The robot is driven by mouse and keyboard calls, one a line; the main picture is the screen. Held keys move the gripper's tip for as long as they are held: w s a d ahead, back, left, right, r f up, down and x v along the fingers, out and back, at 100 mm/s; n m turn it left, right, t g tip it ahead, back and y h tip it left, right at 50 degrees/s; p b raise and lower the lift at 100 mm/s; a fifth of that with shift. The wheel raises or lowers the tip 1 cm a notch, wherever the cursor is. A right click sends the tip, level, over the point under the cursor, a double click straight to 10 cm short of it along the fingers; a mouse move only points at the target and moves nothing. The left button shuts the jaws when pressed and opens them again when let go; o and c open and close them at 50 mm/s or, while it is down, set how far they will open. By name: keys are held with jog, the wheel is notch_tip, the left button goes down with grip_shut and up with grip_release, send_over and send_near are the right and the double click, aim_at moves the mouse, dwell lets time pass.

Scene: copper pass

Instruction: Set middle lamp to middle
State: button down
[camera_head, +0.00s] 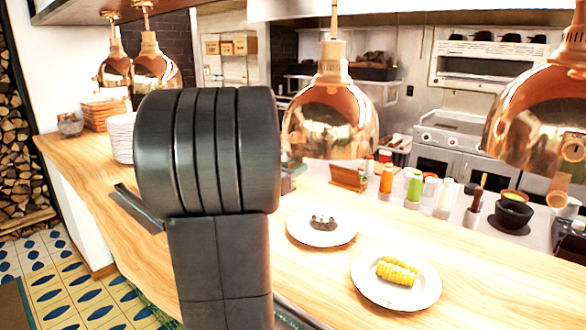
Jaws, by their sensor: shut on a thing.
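Copper dome lamps hang over a long wooden counter. The middle lamp (335,115) hangs from a rod in the centre of the view, above the back of the counter. The edge of its left side meets the outline of my dark arm, which covers a large part of the view left of centre. A larger copper lamp (535,110) hangs at the right, cut off by the picture edge. Two more copper lamps, one of them (156,70) nearer, hang at the far left. My gripper's fingers do not show; my arm may hide them.
A plate with corn (420,285) and a plate with small dark pieces (337,236) lie on the counter (480,270). Bottles, one orange (386,180), and bowls, one black (513,214), stand behind. White plates (121,138) are stacked at the left.

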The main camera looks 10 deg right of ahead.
aim_at(292, 137)
notch_tip(292, 137, up, 8)
jog(key=p, duration=0.3)
jog(key=shift+r+p, duration=0.1)
jog(key=shift+p, duration=0.25)
jog(key=c, duration=1.3)
grip_release()
jog(key=shift+o, duration=0.2)
jog(key=b+v, duration=0.2)
jog(key=v, duration=1.1)
jog(key=shift+s+a+b, duration=0.25)
jog(key=shift+a+b, duration=0.05)
jog(key=shift+b, duration=0.1)
